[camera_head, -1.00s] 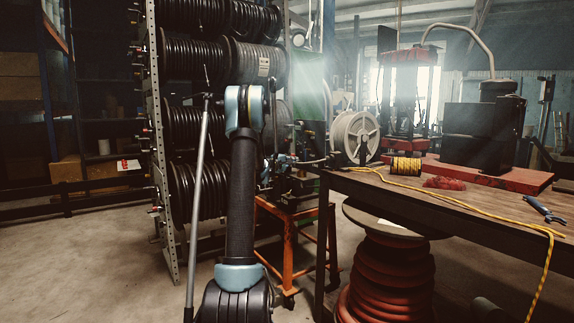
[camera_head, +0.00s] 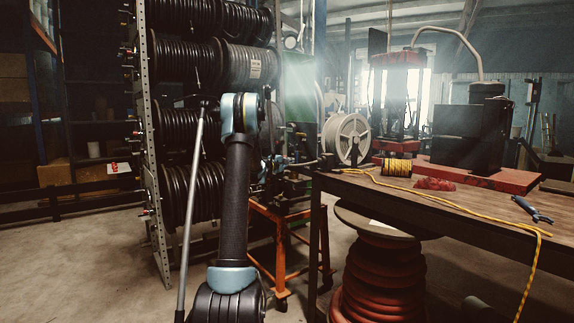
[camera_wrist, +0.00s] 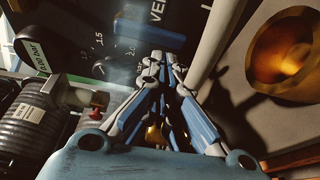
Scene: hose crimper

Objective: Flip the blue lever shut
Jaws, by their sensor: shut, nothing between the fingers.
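My gripper (camera_wrist: 160,62) is shut and empty in the wrist view, its linked fingers with blue pads drawn together. Just beyond the fingertips, a dark blue bar (camera_wrist: 150,31) lies across a black panel; it may be the blue lever, but its pivot and position are unclear. The black panel (camera_wrist: 105,22) carries white numbers and letters. I cannot tell whether the fingertips touch the bar. In the head view, small blue parts (camera_head: 272,166) show on the machine on the orange stand. My arm hides the gripper there.
In the wrist view, a ribbed cylinder (camera_wrist: 30,115) and a gauge tag (camera_wrist: 35,60) are at left, a pale post (camera_wrist: 215,45) and a brass-coloured round opening (camera_wrist: 287,55) at right. The head view shows the orange stand (camera_head: 283,232), hose rack (camera_head: 160,215) and workbench (camera_head: 450,205).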

